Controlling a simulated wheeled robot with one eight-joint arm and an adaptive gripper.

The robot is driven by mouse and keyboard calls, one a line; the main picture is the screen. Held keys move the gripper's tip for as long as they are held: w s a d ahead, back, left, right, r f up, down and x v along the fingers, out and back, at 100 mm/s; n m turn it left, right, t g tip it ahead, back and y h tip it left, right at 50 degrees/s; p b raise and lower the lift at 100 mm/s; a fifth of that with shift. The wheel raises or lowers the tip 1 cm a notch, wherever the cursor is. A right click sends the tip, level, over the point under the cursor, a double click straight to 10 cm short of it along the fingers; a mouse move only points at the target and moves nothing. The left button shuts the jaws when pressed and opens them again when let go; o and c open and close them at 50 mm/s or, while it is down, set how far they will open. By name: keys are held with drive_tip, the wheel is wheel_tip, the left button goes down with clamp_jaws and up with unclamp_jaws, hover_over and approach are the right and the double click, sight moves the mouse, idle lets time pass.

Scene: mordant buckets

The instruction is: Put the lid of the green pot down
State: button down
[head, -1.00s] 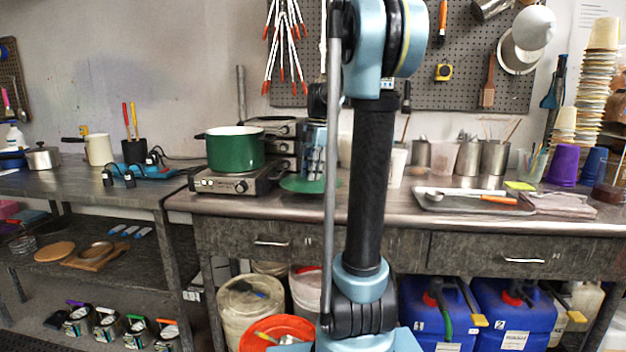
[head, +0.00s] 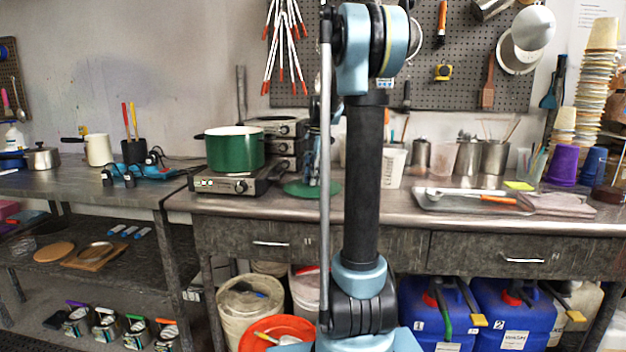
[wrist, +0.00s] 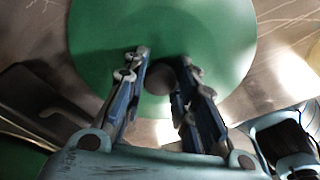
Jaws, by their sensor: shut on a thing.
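The green pot (head: 235,151) stands without its lid on a hot plate at the left of the bench. Its green round lid (head: 296,188) lies flat at bench height to the right of the hot plate, partly hidden by my arm. I cannot tell whether it touches the bench. In the wrist view the lid (wrist: 215,40) fills the upper middle, over the metal top. My gripper (wrist: 162,72) is shut on the dark round knob (wrist: 159,80) of the lid. In the head view my gripper (head: 312,178) shows only partly, above the lid.
The hot plate (head: 228,182) is close to the lid's left side. A white cup (head: 393,168) stands to the right, behind my arm. A metal tray (head: 460,204) with utensils lies farther right. The bench (head: 250,205) is bare in front of the lid.

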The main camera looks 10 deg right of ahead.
drive_tip(key=c, duration=1.3)
unclamp_jaws()
wheel_tip(320, 180, up, 12)
drive_tip(key=d, duration=0.1)
drive_tip(key=shift+w+d, duration=0.25)
drive_tip(key=shift+w, duration=0.15)
drive_tip(key=shift+s, duration=0.1)
